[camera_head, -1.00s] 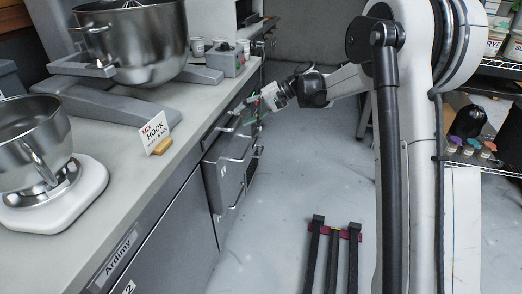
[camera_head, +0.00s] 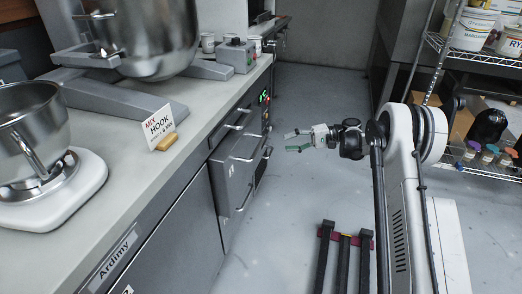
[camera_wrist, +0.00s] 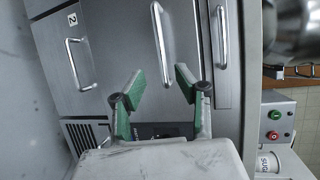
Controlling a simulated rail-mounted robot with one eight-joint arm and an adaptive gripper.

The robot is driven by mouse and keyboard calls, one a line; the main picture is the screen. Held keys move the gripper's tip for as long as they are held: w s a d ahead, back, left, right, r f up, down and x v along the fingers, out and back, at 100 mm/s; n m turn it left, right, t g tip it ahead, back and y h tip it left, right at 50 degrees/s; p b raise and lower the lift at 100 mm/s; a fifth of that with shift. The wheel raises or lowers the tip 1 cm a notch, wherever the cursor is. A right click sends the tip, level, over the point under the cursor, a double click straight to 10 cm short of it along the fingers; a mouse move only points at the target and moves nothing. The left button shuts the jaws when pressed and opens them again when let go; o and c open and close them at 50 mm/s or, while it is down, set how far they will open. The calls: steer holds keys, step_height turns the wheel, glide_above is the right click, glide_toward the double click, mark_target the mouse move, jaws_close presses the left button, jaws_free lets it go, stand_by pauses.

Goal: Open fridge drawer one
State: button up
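Grey fridge fronts with bar handles line the counter's aisle side. A front with a faint mark, perhaps a 1, shows in the head view (camera_head: 229,170). Its likely handle (camera_wrist: 162,45) stands upright in the wrist view, just beyond my fingertips. Beside it are a narrow front with its own handle (camera_wrist: 221,37) and a front labelled 2 (camera_wrist: 72,19) with a shorter handle (camera_wrist: 80,65). My gripper (camera_head: 289,141) is over the aisle, apart from the fronts. Its green-padded fingers (camera_wrist: 158,82) are spread and empty.
The counter (camera_head: 185,105) carries mixers, a HOOK card (camera_head: 157,128) and a control box (camera_head: 237,56). A wire shelf (camera_head: 470,54) stands on the right. The aisle floor (camera_head: 310,100) around my gripper is clear.

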mark_target(257, 147)
steer(key=a+b, duration=0.1)
steer(key=a, duration=0.3)
steer(key=s+a+f+b, duration=0.1)
steer(key=a, duration=0.3)
steer(key=a+f+b, duration=0.1)
steer(key=a, duration=0.3)
steer(key=shift+s+a+f, duration=0.15)
steer(key=shift+a, duration=0.2)
jaws_close()
